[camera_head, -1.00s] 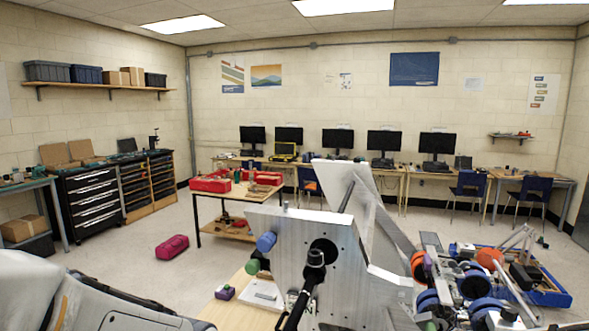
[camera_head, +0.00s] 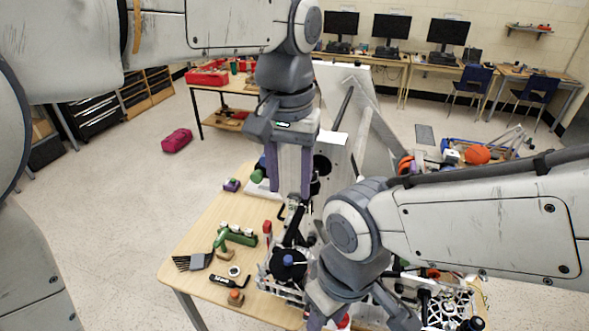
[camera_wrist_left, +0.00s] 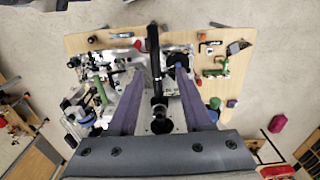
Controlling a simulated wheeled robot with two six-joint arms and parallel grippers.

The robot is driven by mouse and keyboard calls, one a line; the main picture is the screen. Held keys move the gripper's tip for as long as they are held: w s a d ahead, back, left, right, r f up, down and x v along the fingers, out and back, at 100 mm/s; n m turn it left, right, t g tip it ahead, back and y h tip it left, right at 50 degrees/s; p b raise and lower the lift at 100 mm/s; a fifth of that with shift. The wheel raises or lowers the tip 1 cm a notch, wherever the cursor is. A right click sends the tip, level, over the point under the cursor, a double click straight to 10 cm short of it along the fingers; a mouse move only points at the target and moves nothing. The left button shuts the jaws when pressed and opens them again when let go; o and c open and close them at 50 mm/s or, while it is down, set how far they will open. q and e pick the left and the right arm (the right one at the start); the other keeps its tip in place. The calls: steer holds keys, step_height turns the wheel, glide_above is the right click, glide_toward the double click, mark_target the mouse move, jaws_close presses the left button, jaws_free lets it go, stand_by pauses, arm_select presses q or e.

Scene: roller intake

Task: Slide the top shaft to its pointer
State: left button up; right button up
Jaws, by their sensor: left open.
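My left gripper (camera_head: 291,192) hangs open, fingers pointing down, in front of the upright metal plate (camera_head: 336,146). In the left wrist view its two purple fingers (camera_wrist_left: 160,74) stand apart, with a black rod (camera_wrist_left: 153,42) running between them; I cannot tell whether they touch it. Which shaft is the top one, and its pointer, I cannot make out. A green shaft end (camera_head: 257,177) sticks out left of the plate. My right gripper (camera_head: 330,322) is low at the bottom edge, its fingertips mostly cut off or hidden.
The wooden bench (camera_head: 215,225) carries a brush (camera_head: 190,262), a green tool (camera_head: 237,234), a black marker-like tool (camera_head: 228,281) and a purple block (camera_head: 231,185). A dark round part (camera_head: 288,262) stands nearby. My right forearm crosses the mechanism's right side.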

mark_target(294, 222)
arm_select(q)
steer(key=shift+s+d+r, duration=0.4)
steer(key=shift+r, duration=0.05)
steer(key=shift+f, duration=0.4)
steer(key=shift+f+b, duration=2.7)
steer(key=shift+f, duration=1.4)
jaws_close()
